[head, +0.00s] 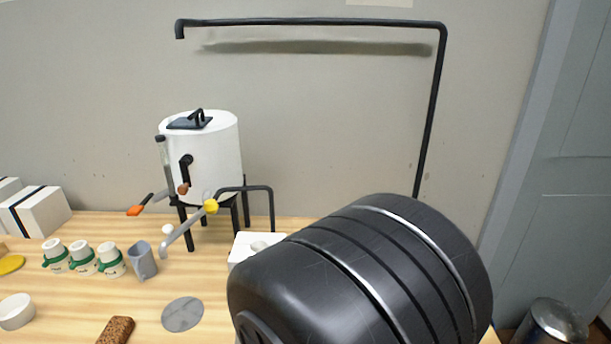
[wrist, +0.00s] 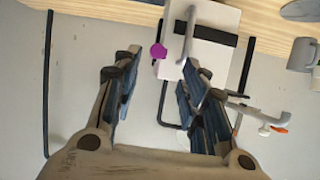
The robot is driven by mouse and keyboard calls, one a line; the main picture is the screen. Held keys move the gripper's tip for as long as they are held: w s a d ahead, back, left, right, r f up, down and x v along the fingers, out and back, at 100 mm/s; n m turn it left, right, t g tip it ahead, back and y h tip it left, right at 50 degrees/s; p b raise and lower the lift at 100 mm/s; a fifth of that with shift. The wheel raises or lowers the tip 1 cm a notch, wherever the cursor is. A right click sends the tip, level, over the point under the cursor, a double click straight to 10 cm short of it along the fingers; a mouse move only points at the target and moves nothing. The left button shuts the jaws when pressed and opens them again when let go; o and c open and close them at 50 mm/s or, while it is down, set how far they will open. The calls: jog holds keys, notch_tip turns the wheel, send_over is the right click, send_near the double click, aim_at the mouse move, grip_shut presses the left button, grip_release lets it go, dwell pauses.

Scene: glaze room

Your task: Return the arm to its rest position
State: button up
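My gripper (wrist: 160,68) shows in the wrist view with its two fingers spread apart and nothing held between them. A white block with a dark band (wrist: 203,28) and a small purple knob (wrist: 158,51) show beyond the fingertips; I cannot tell how far off they are. In the head view, a thick black link of my arm (head: 350,275) fills the lower right, in front of the table. The fingers are not visible in that view.
A white tank (head: 215,150) on black legs stands on the wooden table (head: 225,300). Several white and green cups (head: 83,258), a grey pitcher (head: 142,260) and a grey disc (head: 183,314) are at left. A black pipe (head: 432,110) rises behind my arm. A metal bin (head: 553,322) is at right.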

jog(key=s+d+r+g+y, duration=0.1)
jog(key=d+r+g+y, duration=0.15)
jog(key=r, duration=0.35)
jog(key=s+d+r+g+h, duration=0.1)
jog(key=s+d+r+g, duration=0.2)
jog(key=s+d, duration=0.6)
jog(key=s+d+r+g+h, duration=0.2)
jog(key=s+d+r+g, duration=0.1)
jog(key=s+d, duration=0.6)
jog(key=s, duration=0.4)
jog(key=shift+s, duration=0.3)
jog(key=shift+w, duration=0.1)
jog(key=shift+c, duration=0.7)
jog(key=shift+a, duration=0.1)
